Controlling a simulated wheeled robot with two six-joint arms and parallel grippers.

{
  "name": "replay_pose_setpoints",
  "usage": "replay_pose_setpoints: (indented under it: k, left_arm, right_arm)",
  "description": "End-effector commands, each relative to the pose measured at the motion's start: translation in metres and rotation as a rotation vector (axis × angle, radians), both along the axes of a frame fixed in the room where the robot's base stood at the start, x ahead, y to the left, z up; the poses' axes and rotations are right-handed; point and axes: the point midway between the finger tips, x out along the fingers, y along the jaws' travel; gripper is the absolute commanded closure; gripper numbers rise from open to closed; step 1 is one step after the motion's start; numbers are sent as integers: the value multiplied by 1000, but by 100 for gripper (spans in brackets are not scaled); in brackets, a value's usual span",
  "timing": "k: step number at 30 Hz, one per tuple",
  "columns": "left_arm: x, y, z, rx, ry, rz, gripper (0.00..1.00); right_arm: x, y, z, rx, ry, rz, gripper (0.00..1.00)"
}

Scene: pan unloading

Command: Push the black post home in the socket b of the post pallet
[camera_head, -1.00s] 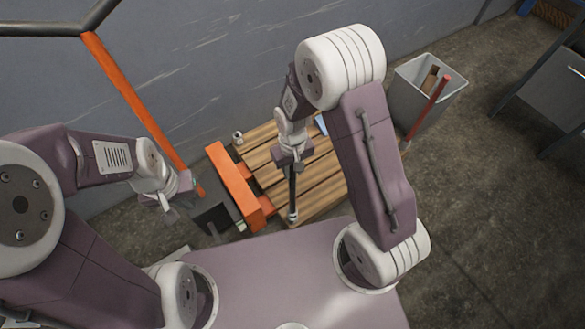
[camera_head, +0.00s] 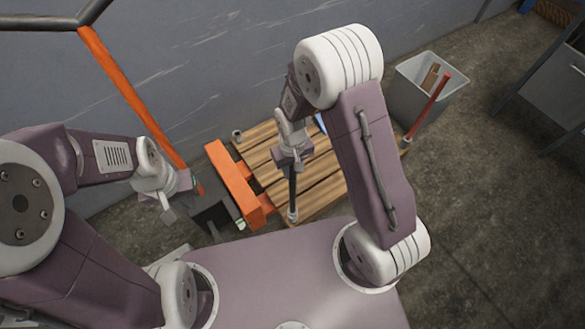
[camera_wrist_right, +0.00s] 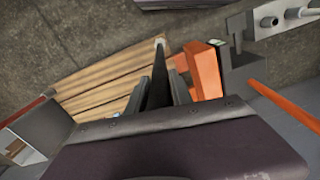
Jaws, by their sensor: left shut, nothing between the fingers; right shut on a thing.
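The black post (camera_head: 293,190) stands roughly upright at the near corner of the wooden pallet (camera_head: 325,191), its lower end in a small light socket (camera_head: 293,215). I cannot read which socket is b or tell how deep the post sits. My right gripper (camera_head: 291,163) is shut on the post's upper part. In the right wrist view the post (camera_wrist_right: 159,75) runs away between the gripper's fingers (camera_wrist_right: 165,93) to a light ring at its far end. My left gripper (camera_head: 170,210) is shut and empty, left of the pallet and apart from it.
Another socket (camera_head: 237,136) is at the pallet's far left corner, and a red post (camera_head: 428,106) stands at the right corner. An orange pallet jack (camera_head: 233,181) adjoins the pallet's left side. A grey bin (camera_head: 436,88) stands behind right, near the wall.

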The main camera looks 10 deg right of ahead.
Motion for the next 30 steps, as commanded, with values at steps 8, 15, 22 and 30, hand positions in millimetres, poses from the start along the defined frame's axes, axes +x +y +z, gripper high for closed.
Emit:
replay_pose_setpoints:
  k: [8, 15, 22, 30]
  left_arm:
    - [0, 0, -3, 0, 0, 0, 100]
    - [0, 0, -5, 0, 0, 0, 100]
    - [0, 0, -7, 0, 0, 0, 100]
    - [0, 0, -9, 0, 0, 0, 100]
  right_arm:
    - [0, 0, -4, 0, -1, 0, 100]
    - [0, 0, -7, 0, -2, 0, 100]
    - [1, 0, -10, 0, -2, 0, 100]
    - [1, 0, -14, 0, -2, 0, 100]
